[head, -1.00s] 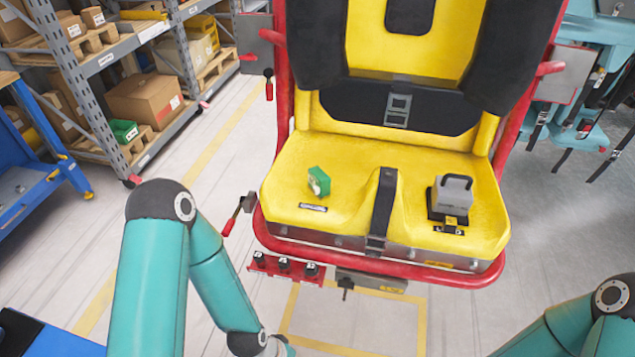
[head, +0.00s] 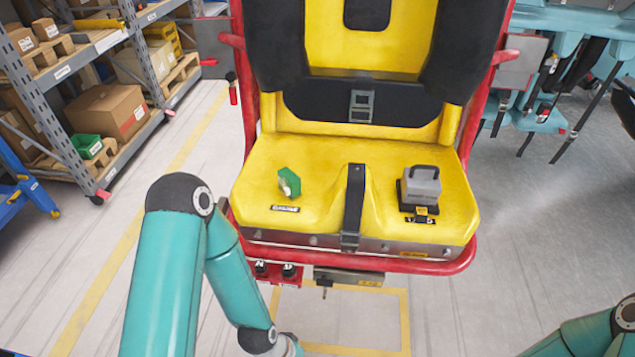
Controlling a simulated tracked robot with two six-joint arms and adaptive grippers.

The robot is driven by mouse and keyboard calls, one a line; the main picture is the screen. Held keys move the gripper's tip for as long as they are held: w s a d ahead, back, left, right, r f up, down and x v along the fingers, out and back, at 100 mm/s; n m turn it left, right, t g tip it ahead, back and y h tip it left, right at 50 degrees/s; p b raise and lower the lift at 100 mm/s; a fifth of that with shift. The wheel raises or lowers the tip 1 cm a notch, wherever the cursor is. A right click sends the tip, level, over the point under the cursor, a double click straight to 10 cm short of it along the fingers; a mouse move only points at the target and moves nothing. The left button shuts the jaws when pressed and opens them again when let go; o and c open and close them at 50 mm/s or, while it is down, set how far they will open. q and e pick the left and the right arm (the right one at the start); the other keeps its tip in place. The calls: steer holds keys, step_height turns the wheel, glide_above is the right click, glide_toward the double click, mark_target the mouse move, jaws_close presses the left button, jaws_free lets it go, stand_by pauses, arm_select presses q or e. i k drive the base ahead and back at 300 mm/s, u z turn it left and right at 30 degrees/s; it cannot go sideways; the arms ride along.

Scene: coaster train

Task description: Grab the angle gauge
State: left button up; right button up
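A small green item with a pale round part on its front (head: 289,183), which looks like the angle gauge, stands on the left yellow seat (head: 262,222). It is upright and nothing touches it except the seat. A grey block with a dark handle (head: 421,187) sits on the right seat. My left arm reaches in from the left, and its wrist leaves the picture at the bottom, so the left gripper is out of view. Only a bit of my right arm shows at the lower right, and its gripper is also out of view.
A red frame bar (head: 350,266) runs around the seat front. A black strap with a buckle (head: 354,205) lies between the seats. A red panel with black knobs (head: 273,272) hangs below the front edge. Shelves with boxes (head: 107,110) stand at the left.

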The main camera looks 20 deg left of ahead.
mark_target(287, 177)
steer(key=z, duration=0.5)
steer(key=k, duration=1)
steer(key=u, duration=0.9)
steer(key=i, duration=1)
